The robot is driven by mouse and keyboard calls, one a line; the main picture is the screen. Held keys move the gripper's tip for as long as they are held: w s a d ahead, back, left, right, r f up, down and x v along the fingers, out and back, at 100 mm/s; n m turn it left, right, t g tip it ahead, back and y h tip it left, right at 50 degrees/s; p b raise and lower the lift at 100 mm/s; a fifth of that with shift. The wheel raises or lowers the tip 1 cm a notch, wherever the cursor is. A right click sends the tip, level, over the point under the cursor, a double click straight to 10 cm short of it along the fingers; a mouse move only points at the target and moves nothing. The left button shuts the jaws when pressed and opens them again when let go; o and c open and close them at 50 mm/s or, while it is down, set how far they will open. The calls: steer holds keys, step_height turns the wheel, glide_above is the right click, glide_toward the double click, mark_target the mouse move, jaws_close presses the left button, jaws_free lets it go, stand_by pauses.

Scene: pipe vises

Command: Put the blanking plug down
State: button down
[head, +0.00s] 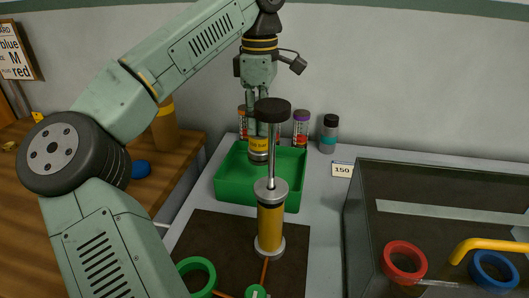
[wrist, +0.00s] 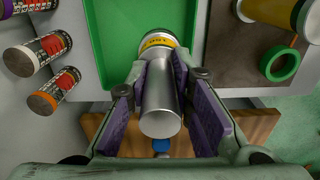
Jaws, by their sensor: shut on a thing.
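My gripper (wrist: 162,80) is shut on the blanking plug (wrist: 161,108), a shiny metal cylinder with a yellow label band at its far end. Purple pads press on both its sides. In the wrist view the tray (wrist: 113,50) lies beyond the plug. A black knob and thin rod in front partly hide my gripper and the plug in the head view.
A yellow hand pump (head: 270,228) with a tall black-knobbed rod stands close in front of the tray, on a dark mat (head: 215,236).

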mark_target(261, 145)
steer(key=shift+f+p, duration=0.3)
steer(key=shift+f, duration=2.75)
steer(key=shift+f, duration=0.15)
steer(key=c, duration=1.4)
jaws_free()
steer(key=shift+c, duration=0.2)
step_height(261, 145, up, 12)
steer(key=shift+r, duration=0.15)
